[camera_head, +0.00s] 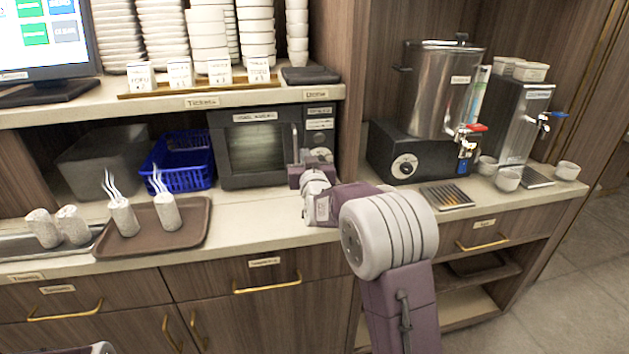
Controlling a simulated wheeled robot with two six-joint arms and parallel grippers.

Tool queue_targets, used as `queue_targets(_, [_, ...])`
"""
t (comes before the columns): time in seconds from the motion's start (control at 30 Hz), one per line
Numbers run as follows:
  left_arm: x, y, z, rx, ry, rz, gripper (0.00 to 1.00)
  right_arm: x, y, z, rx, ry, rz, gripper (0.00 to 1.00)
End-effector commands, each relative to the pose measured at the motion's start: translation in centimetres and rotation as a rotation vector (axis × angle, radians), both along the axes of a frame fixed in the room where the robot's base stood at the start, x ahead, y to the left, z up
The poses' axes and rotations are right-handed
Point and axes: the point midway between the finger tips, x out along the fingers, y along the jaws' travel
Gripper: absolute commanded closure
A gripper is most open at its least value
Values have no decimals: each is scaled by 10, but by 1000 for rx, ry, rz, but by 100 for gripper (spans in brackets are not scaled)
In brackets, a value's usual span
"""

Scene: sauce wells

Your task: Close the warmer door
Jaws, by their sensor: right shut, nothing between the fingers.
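The warmer (322,124) is a dark box with a control panel on its right, standing on the counter below the shelf. The door looks flush with the front or very nearly so; a small gap cannot be ruled out. My right gripper (303,162) is shut and empty, in front of the lower right of the door near the handle. It hides that corner, and I cannot tell whether it touches the door. My left gripper is not in view.
A blue basket (180,162) stands left of the warmer. An urn (440,90) on a black base and a dispenser (508,120) stand at the right.

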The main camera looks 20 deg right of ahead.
Motion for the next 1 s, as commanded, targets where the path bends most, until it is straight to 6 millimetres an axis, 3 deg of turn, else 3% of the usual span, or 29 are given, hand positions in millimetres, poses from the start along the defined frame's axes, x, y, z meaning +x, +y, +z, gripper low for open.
queue_targets(0.07, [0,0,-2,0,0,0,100,1,0,-1,0,0,1,100])
queue_targets(0.17, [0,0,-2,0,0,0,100,-13,3,0,0,1,1,100])
queue_targets(0.6, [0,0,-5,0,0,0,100,-88,17,0,1,0,1,100])
queue_targets(1.0, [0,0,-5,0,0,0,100,-98,19,-1,0,1,1,100])
